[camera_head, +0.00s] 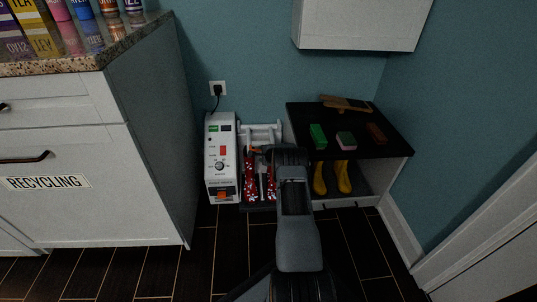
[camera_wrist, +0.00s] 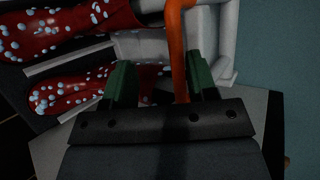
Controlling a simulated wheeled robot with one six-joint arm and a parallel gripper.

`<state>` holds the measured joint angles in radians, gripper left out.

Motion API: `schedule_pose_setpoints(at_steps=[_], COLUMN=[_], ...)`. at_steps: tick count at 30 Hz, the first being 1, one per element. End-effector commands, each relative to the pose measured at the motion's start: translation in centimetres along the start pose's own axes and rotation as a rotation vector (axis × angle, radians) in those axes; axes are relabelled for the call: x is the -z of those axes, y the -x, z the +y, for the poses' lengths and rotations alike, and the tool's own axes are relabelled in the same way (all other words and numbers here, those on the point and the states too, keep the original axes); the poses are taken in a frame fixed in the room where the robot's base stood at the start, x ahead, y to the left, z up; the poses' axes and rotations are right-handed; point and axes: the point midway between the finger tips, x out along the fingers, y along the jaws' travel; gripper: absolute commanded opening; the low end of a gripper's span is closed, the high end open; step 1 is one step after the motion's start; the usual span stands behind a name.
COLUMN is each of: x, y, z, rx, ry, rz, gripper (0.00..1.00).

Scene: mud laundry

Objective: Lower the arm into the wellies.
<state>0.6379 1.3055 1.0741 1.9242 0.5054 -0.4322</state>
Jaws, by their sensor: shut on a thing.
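The wellies (camera_wrist: 75,90) lie across the upper left of the wrist view. A white frame (camera_head: 262,130) rises behind them, with pale tube parts (camera_wrist: 140,43) near the boots. My gripper (camera_wrist: 160,65), with green fingers, is shut on an orange bar (camera_wrist: 178,50) running up between the fingers. My arm hides the gripper's fingers and part of the right welly in the head view. I cannot tell whether the tubes enter the boots.
A black-topped bench (camera_head: 362,137) stands right of the wellies, with brushes and blocks on top and yellow boots (camera_head: 343,177) beneath. A white cabinet marked RECYCLING (camera_head: 90,165) is at left. A wall cupboard (camera_head: 360,22) hangs above. The dark tiled floor in front is clear.

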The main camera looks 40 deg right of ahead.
Motion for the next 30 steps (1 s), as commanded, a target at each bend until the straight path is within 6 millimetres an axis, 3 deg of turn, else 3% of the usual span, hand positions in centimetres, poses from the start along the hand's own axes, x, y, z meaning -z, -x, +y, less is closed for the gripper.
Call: schedule_pose_setpoints(at_steps=[1,15,21,30], x=[0.1,-1.0,-1.0,-1.2], y=[0.8,11.2,13.6,14.9], z=[0.5,-1.4,-1.1,-1.1], rx=[-0.015,0.021,0.021,0.024], ry=[-0.005,0.016,0.016,0.020], rz=[0.003,0.014,0.013,0.013], gripper=[0.40,0.40,0.40,0.40])
